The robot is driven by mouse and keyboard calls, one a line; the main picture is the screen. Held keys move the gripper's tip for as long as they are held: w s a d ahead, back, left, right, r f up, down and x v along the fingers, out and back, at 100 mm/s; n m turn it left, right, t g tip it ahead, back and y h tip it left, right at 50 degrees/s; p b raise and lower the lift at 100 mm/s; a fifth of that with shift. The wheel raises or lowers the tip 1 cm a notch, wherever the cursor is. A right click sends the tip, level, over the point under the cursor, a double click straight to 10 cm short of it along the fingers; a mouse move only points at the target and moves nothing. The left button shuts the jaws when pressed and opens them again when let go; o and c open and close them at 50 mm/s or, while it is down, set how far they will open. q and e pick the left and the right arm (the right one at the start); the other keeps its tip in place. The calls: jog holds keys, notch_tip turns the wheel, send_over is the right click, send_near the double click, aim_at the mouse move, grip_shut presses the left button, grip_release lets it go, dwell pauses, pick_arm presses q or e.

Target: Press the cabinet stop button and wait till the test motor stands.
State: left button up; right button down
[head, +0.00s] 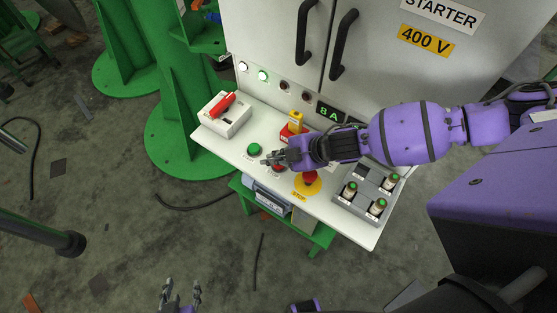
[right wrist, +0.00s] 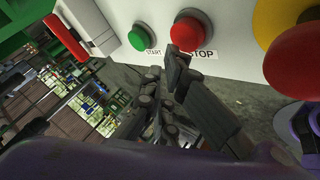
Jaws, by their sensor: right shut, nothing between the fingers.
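The red stop button (head: 278,169) sits on the white shelf of the cabinet, partly covered by my right gripper (head: 268,160). In the right wrist view the red button (right wrist: 189,29) stands above its STOP label (right wrist: 201,55). My right gripper is shut and empty; its fingertips (right wrist: 178,60) overlap the button's lower edge. I cannot tell whether they touch it. The green start button (head: 254,149) is just left of it. The cabinet's display (head: 330,112) reads about 8 A. I cannot make out the test motor. My left gripper (head: 181,291) is open and empty, low over the floor.
A yellow-based red mushroom button (head: 309,178) is right of the stop button. A grey tray (head: 352,201) with several cylinders is at the shelf's right end. A white box with a red handle (head: 225,110) is at the left. White and green lamps (head: 262,75) glow.

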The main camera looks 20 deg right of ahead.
pick_arm(q)
jog(key=shift+s+f, duration=0.2)
jog(key=shift+s, duration=0.2)
dwell(0.8)
pick_arm(e)
jog(key=shift+f, duration=0.1)
pick_arm(q)
jog(key=shift+a+f, duration=0.1)
pick_arm(e)
jog(key=shift+f, duration=0.3)
